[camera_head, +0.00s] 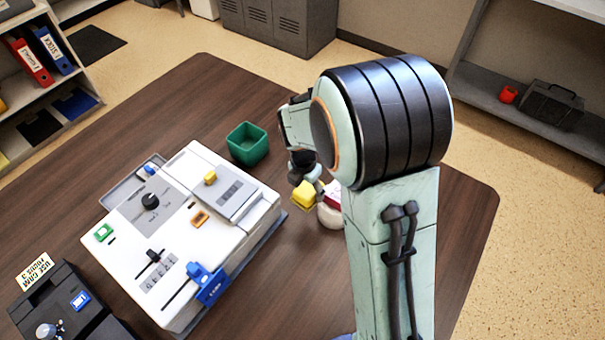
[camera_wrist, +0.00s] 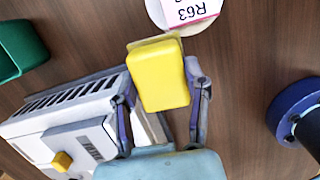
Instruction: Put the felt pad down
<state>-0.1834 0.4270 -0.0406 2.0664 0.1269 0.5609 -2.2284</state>
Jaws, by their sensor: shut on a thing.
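The felt pad (camera_wrist: 162,88) is a yellow block with a thin tan layer along its far edge. My gripper (camera_wrist: 160,76) is shut on it, with one finger at each side. In the head view the pad (camera_head: 304,195) shows below my gripper (camera_head: 303,172), over the brown table. Its height above the table is hard to tell. A round white object (camera_head: 328,216) with a tag reading R63 (camera_wrist: 191,9) is just beyond the pad in the wrist view. My arm hides part of it in the head view.
A white machine (camera_head: 170,230) with knobs and sliders stands to the left. A green open bin (camera_head: 247,144) is behind it. A dark device (camera_head: 62,300) is at the lower left. A blue round base (camera_wrist: 290,108) is at the wrist view's right. Bare table (camera_head: 190,90) lies toward the back.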

